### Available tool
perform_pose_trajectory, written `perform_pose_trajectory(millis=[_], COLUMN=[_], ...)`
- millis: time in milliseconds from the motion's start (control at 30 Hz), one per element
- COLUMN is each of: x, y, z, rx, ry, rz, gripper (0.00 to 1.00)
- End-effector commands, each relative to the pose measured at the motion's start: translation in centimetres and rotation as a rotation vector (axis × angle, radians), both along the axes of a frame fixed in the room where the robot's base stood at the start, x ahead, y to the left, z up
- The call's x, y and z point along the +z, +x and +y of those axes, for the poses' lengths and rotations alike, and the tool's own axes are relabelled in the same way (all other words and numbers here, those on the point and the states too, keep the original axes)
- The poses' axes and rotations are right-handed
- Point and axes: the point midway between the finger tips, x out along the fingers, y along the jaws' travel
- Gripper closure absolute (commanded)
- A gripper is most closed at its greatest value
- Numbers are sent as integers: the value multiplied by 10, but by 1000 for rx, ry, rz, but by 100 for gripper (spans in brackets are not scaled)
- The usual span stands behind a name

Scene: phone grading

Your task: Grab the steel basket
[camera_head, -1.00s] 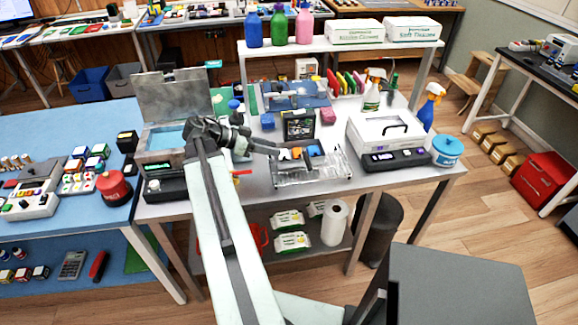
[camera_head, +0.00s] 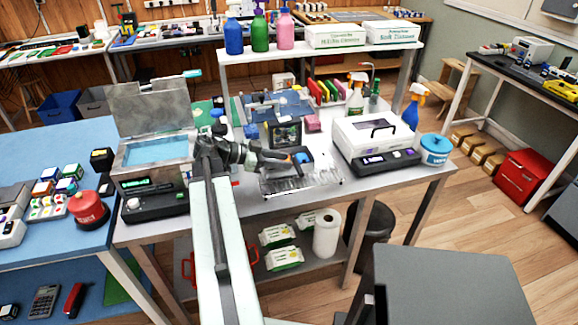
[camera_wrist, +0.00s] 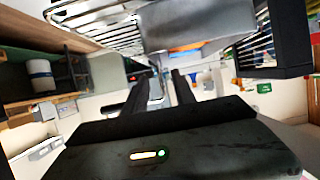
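The steel basket (camera_head: 300,180) is a wire basket at the front edge of the grey-white workbench, right of my arm. My gripper (camera_head: 294,162) is at the basket's back left side in the head view, and partly covers it. In the wrist view the basket's wires (camera_wrist: 105,28) show at the upper left, beyond the fingertips. My gripper (camera_wrist: 163,82) has its two dark fingers apart, with nothing held between them. I cannot tell whether a finger touches the basket.
A steel tank with blue liquid and a raised lid (camera_head: 150,150) stands left of my arm. A white-lidded machine (camera_head: 372,140) and a blue tub (camera_head: 435,150) stand to the right. A small black-framed screen (camera_head: 284,133) is behind the basket.

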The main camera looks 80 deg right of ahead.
Motion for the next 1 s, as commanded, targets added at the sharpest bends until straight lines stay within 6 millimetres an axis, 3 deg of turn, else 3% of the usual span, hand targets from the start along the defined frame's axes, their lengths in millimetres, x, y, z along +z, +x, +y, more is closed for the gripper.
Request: perform_pose_trajectory(millis=[167, 367, 500, 1000], x=[-12, -11, -10, -11], y=[-26, -29, -29, -30], z=[-12, -13, -13, -13], rx=[-2, -1, -1, -2], ry=[1, 1, 0, 2], rz=[0, 1, 0, 1], gripper=[68, 68, 100, 100])
